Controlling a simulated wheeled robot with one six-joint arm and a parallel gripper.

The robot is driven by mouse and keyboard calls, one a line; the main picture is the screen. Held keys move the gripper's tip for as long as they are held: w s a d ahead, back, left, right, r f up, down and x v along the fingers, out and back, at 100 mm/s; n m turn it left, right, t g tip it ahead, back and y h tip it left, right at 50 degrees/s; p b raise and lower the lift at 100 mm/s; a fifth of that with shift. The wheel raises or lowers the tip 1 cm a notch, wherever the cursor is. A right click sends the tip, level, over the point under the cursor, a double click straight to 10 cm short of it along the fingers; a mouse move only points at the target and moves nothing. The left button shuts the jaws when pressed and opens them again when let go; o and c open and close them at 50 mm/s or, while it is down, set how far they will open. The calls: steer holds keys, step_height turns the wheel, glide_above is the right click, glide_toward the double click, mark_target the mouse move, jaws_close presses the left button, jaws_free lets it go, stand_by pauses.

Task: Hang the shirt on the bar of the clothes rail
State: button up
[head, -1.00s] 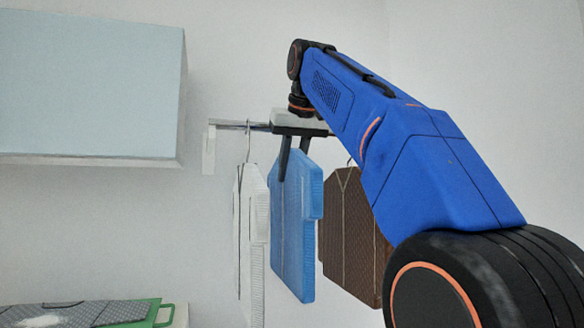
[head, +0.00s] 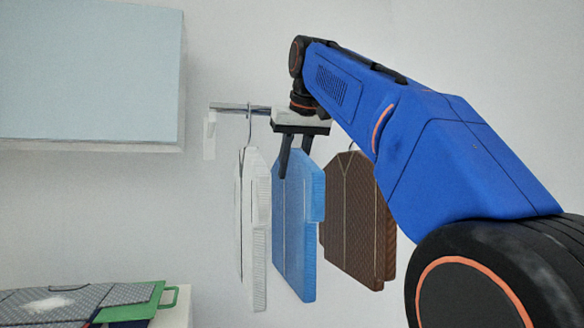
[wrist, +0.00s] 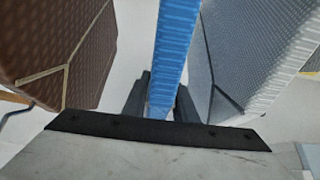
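The blue shirt (head: 298,225) hangs upright between a white shirt and a brown shirt. My gripper (head: 293,165) is shut on its upper part from above, one finger on each side. In the wrist view the blue shirt (wrist: 176,45) runs between the two dark fingers (wrist: 160,100). The bar of the clothes rail (head: 232,107) shows left of my gripper, which hides its middle. I cannot see the blue shirt's hook or whether it touches the bar.
The white shirt (head: 255,230) hangs from the bar by its hook, close on the left. The brown shirt (head: 360,220) hangs close on the right. A pale cabinet (head: 90,75) juts out at upper left. Folded cloth and a green-handled item (head: 135,305) lie at lower left.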

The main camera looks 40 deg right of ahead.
steer(key=o, duration=0.3)
steer(key=shift+r, duration=0.1)
steer(key=v, duration=1.1)
steer(key=shift+s+a+r, duration=0.1)
steer(key=shift+s+r, duration=0.1)
steer(key=shift+r, duration=0.1)
